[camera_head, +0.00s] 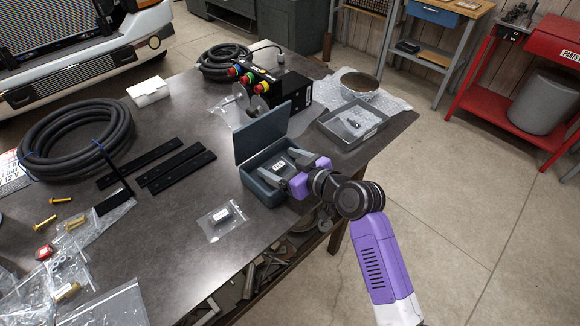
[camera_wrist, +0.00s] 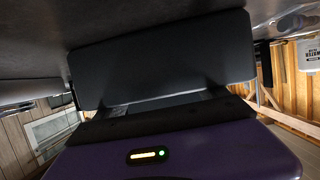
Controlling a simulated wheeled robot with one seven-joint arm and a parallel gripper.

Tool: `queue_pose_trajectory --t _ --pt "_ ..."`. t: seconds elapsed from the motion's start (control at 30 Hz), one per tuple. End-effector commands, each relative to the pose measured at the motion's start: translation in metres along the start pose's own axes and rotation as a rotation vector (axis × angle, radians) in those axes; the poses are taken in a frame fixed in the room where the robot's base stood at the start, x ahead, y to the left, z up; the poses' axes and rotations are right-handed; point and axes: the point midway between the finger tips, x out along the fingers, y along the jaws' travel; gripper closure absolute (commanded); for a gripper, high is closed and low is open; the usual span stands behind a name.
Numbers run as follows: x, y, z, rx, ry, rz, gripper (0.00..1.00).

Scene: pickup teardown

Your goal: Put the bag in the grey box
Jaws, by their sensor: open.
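The grey box (camera_head: 262,191) stands on the table near its right edge, its hinged lid (camera_head: 263,133) raised at the back. My gripper (camera_head: 275,162) reaches over the box opening from the right, its two grey fingers spread. A small piece with a white label (camera_head: 278,166) shows between the fingers; I cannot tell whether it is a bag's contents inside the box. The wrist view shows the raised lid (camera_wrist: 165,60) ahead; the fingertips are not clear there. A small clear bag (camera_head: 222,220) with a dark part inside lies flat on the table, in front and left of the box.
A grey tray (camera_head: 378,133) holding a bagged part stands right of the lid. A black control unit (camera_head: 290,90) with coloured knobs stands behind. Black bars (camera_head: 180,168), a hose coil (camera_head: 75,140) and more clear bags (camera_head: 110,305) lie to the left. The table's right edge is close.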

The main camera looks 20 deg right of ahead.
Motion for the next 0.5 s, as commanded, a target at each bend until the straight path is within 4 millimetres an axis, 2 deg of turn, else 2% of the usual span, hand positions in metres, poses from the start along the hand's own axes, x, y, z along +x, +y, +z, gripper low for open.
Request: queue_pose_trajectory --t 0.03,0.17,0.2,0.5 --pt "0.003 -0.010 0.022 -0.003 -0.049 -0.019 0.06" --pt "-0.003 -0.010 0.012 -0.002 -0.049 -0.019 0.06" --pt "-0.010 -0.009 0.017 -0.001 -0.047 -0.018 0.06" --pt "-0.076 -0.005 0.012 0.005 -0.041 -0.011 0.06"
